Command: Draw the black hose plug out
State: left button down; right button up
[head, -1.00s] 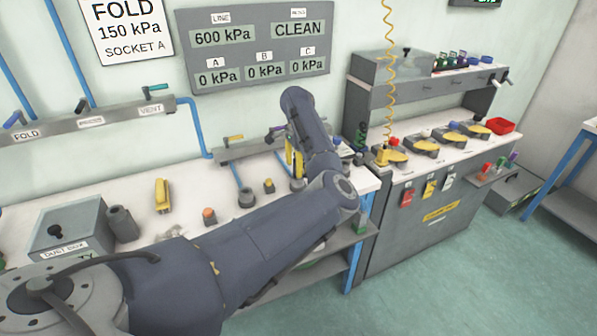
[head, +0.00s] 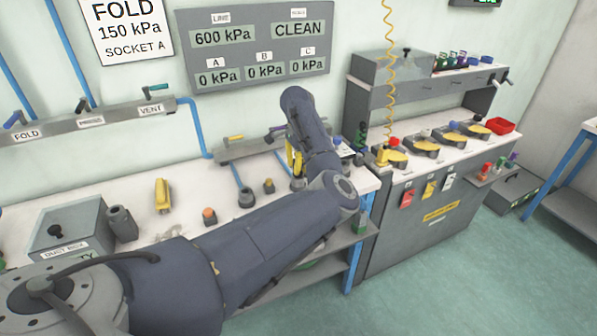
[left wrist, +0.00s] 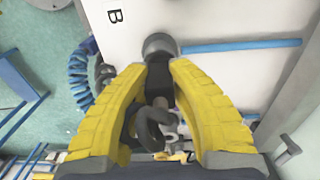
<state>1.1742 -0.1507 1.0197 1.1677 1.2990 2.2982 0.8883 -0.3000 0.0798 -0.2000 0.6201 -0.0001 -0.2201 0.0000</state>
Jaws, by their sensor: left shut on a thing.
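My left gripper (left wrist: 159,67) has yellow fingers, and they are shut on a black plug (left wrist: 158,80) in the left wrist view. The plug lies in line with a dark round hose fitting (left wrist: 159,45), and a blue hose (left wrist: 240,46) runs right from there. I cannot tell whether plug and fitting are still joined. In the head view the left gripper (head: 294,160) is over the right part of the white bench, by the hose fittings. My arm hides part of it, and the plug cannot be made out there. My right gripper is not in view.
Other dark fittings (head: 246,198) stand on the white bench (head: 190,196) left of the gripper. A yellow tool (head: 162,195) and a grey box (head: 68,232) lie further left. A valve rail (head: 100,126) is on the wall. A grey cabinet (head: 425,215) stands right.

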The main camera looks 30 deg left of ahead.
pick_arm(q)
jog(key=shift+r, duration=0.4)
jog(key=shift+r, duration=0.35)
jog(key=shift+r, duration=1.7)
jog(key=shift+r, duration=1.9)
jog(key=shift+r, duration=0.1)
